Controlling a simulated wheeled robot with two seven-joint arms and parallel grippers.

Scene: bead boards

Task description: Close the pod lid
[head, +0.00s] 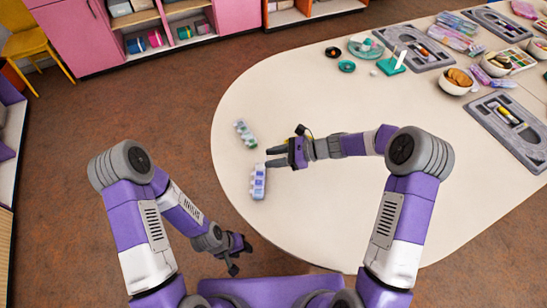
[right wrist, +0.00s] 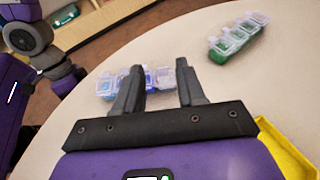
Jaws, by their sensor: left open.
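Two small pods with several clear-lidded compartments lie near the rounded left end of the table. The blue pod (head: 258,182) is nearer me and the green pod (head: 245,134) is farther away. My right gripper (head: 271,157) is open and empty between them, a little to their right. In the right wrist view, the blue pod (right wrist: 158,79) shows beyond the gripper's fingers (right wrist: 158,68), which partly hide it. The green pod (right wrist: 238,39) is at upper right there. Which lids are raised is hard to tell. My left gripper (head: 236,254) is open and empty, off the table's edge.
The cream table (head: 300,215) is clear around and in front of the pods. Green and black pieces (head: 347,66), grey trays (head: 510,125) and bowls (head: 457,80) stand farther right. Pink shelves (head: 75,35) and a yellow chair (head: 32,42) are beyond the table.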

